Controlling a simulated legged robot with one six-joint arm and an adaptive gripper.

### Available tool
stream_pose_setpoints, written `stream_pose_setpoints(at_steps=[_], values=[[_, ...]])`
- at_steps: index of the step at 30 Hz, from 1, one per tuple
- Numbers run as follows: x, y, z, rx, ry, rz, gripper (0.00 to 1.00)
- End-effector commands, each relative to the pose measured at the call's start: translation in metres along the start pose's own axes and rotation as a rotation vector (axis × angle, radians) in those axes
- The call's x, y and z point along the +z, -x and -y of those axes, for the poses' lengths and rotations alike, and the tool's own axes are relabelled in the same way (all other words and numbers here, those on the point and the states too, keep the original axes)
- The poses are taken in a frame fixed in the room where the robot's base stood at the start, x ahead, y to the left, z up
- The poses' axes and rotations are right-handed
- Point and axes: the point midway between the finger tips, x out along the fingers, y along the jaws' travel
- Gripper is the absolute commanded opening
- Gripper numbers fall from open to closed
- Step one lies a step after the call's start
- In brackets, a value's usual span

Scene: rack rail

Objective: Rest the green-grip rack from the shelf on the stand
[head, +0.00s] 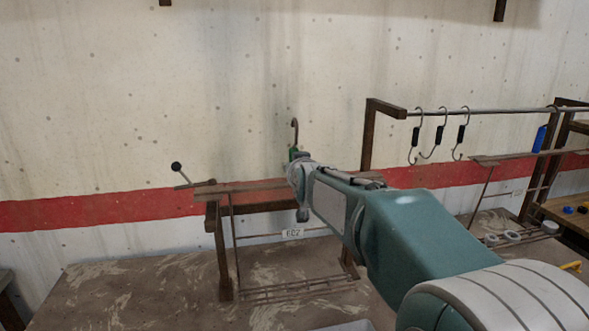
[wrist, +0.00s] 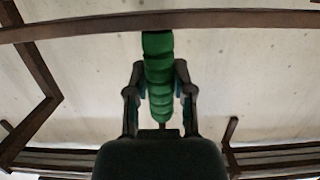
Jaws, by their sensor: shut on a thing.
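My gripper (wrist: 160,95) is shut on the green grip (wrist: 158,75) of the rack, which stands upright between the two fingers in the wrist view. In the head view a little of the green grip (head: 292,155) and the hook (head: 295,131) above it show past my gripper (head: 298,172). The rack's flat top bar (head: 250,188), thin rods and wire bottom (head: 290,290) hang below my gripper. The brown stand (head: 224,262) is at the same place in the picture, with its crossbar behind the rack. I cannot tell whether rack and stand touch. My arm hides the right part.
At right a rail (head: 495,111) holds several black-grip hooks (head: 439,134) and a blue-grip rack (head: 540,138). White rolls (head: 511,236) lie beneath it. The bench top (head: 120,290) is clear at left.

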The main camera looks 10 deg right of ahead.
Motion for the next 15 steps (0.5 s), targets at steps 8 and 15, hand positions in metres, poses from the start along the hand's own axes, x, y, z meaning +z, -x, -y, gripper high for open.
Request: stream_pose_setpoints(at_steps=[8, 15], values=[[0.010, -0.003, 0.000, 0.001, 0.000, -0.001, 0.00], [0.016, -0.004, 0.000, 0.000, 0.000, -0.002, 0.00]])
